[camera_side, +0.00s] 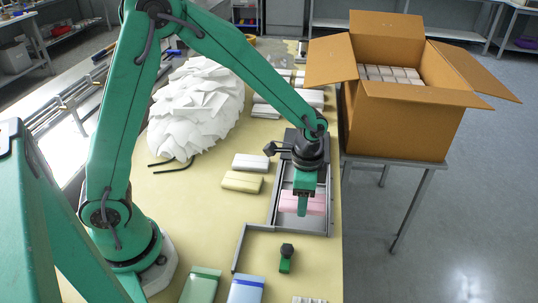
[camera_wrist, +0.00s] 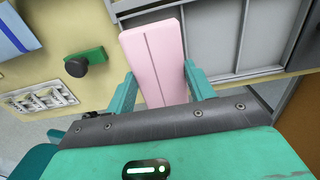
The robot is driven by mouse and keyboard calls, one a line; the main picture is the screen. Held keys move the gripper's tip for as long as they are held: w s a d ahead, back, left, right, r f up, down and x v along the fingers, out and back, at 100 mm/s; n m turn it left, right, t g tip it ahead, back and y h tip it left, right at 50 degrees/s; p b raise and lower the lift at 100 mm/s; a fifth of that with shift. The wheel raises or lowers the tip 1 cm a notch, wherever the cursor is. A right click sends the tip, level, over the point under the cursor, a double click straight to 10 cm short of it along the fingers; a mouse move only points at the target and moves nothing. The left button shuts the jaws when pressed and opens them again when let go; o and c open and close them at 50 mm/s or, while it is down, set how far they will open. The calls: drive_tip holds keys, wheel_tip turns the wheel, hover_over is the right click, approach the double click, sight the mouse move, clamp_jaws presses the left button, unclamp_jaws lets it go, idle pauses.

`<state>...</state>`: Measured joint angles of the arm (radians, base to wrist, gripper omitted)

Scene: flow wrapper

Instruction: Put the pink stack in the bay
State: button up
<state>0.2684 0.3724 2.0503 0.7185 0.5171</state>
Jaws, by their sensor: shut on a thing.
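The pink stack (camera_wrist: 151,45) is a flat, pale pink slab with a line along its length. My gripper (camera_wrist: 161,70) is shut on it, one green finger at each long side, in the wrist view. In the side view the pink stack (camera_side: 317,204) shows on both sides of my gripper (camera_side: 302,212), which points down over the grey metal framed bay (camera_side: 312,232). The bay also shows in the wrist view (camera_wrist: 220,71), to the right of the stack. Whether the stack rests on the bay floor or hangs above it, I cannot tell.
White (camera_side: 251,162) and cream (camera_side: 241,182) stacks lie left of the bay. A green block with a black knob (camera_side: 286,259) stands in front. Green (camera_side: 201,285) and blue (camera_side: 246,289) packs lie nearer. An open carton (camera_side: 398,122) stands right; a white paper heap (camera_side: 195,108) stands behind left.

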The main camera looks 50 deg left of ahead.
sight(301, 218)
drive_tip(key=shift+f, duration=0.9)
drive_tip(key=shift+f, duration=1.45)
idle(1.5)
drive_tip(key=o, duration=0.9)
drive_tip(key=shift+c, duration=1.1)
drive_tip(key=shift+r, duration=0.1)
